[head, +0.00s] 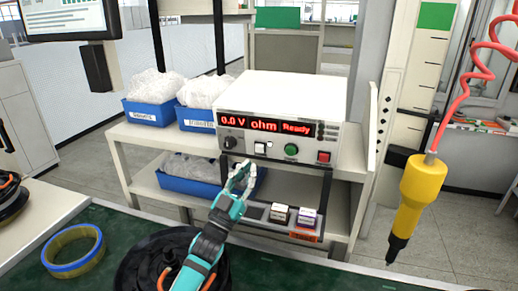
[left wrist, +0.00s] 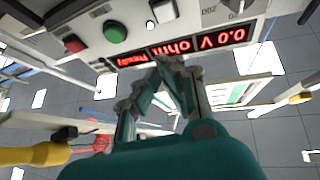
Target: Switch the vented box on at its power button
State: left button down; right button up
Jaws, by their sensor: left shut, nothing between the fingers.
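The vented box (head: 285,95) is a white instrument on the shelf's top, with a lit red display (head: 265,125) reading "0.0 V ohm Ready". Its front has a black knob (head: 229,143), a white rocker switch (head: 260,148), a green round button (head: 291,149) and a red square button (head: 323,157). No label tells which is the power button. The left wrist view shows the panel upside down, with the green button (left wrist: 114,31) and red button (left wrist: 75,44). My left gripper (head: 246,172) is shut and empty, just below and in front of the panel. My right gripper is out of view.
Blue bins (head: 150,115) with bagged parts stand left of the box. Small switch units (head: 280,213) sit below it. A yellow tool (head: 421,185) hangs on a red coiled cord at right. A tape roll (head: 75,265) and dark motor part lie on the green bench.

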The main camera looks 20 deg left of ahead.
pick_arm(q)
jog(key=shift+s+a+f+p, duration=0.15)
jog(key=shift+s+p, duration=0.3)
jog(key=shift+s, duration=1.05)
jog(key=shift+s+f+p, duration=0.15)
jog(key=shift+s+p, duration=0.25)
jog(key=shift+s, duration=1.05)
